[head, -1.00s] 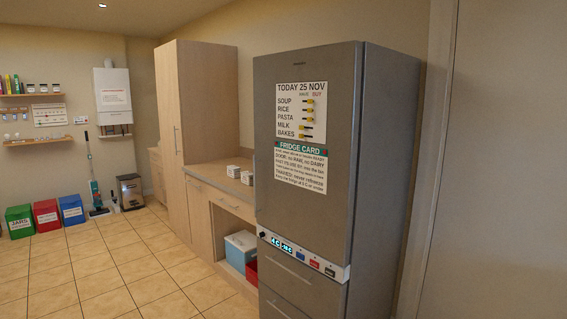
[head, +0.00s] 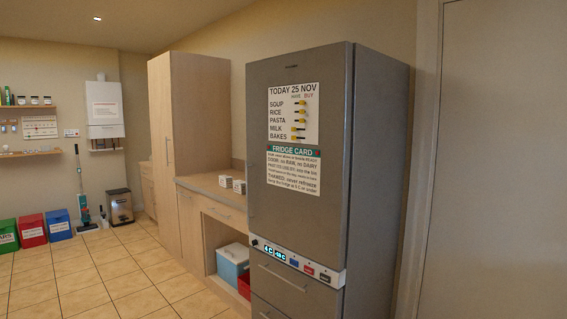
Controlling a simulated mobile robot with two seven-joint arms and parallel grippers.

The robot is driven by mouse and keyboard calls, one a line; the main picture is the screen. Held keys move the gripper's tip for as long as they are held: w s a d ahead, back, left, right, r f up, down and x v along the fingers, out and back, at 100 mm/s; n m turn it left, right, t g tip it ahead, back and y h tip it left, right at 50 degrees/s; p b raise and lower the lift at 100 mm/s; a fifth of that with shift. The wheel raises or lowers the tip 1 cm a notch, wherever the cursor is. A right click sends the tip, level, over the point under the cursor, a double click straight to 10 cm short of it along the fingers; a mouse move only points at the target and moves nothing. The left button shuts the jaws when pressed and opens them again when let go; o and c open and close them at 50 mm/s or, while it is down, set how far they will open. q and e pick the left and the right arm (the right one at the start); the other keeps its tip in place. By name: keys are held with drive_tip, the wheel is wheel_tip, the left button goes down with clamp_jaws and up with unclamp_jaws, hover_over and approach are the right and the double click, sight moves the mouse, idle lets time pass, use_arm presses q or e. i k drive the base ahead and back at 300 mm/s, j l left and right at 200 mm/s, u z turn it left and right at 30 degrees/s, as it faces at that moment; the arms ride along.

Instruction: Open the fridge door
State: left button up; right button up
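The grey fridge (head: 297,215) stands right of centre in the head view. Its tall upper door is shut and bears a list headed "TODAY 25 NOV" (head: 293,113) and a "FRIDGE CARD" (head: 294,170). Below the door is a white control strip (head: 297,263) with a lit display and small buttons. Under the strip are drawers, the upper one with a bar handle (head: 283,278). Neither of my grippers is in view.
A counter (head: 213,190) with small white boxes adjoins the fridge on the left, with a cool box (head: 232,262) beneath. A tall wooden cupboard (head: 190,125) stands beyond. A pale door (head: 495,160) is at the right. The tiled floor (head: 110,275) at left is clear.

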sight(296, 190)
drive_tip(key=i+j+u, duration=0.15)
drive_tip(key=i, duration=1.55)
